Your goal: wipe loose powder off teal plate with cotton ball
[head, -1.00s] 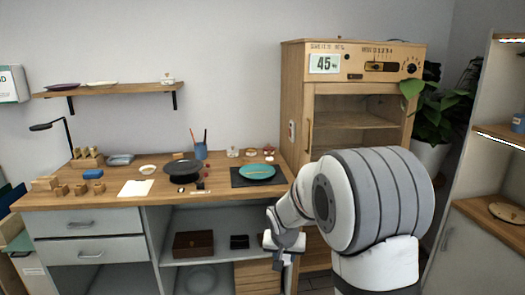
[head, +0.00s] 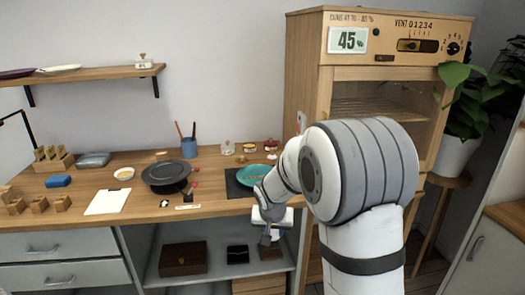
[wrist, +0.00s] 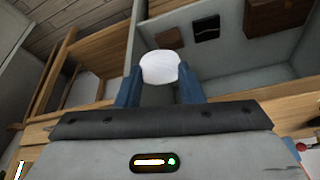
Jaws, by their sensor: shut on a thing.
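The teal plate (head: 257,174) lies on a dark mat (head: 236,188) at the right end of the wooden workbench, partly hidden by my arm in the head view. My gripper (wrist: 160,84) is shut on a white cotton ball (wrist: 160,67), which sits between the blue fingertips in the wrist view. In the head view my gripper (head: 268,236) hangs in front of the bench, below the height of its top and apart from the plate. I cannot make out powder on the plate at this size.
A dark round stand (head: 167,174), a white sheet (head: 107,201) and a blue cup with brushes (head: 190,148) are on the bench (head: 140,217). A tall wooden cabinet (head: 303,75) stands at the right. An open shelf below holds dark boxes (head: 183,259).

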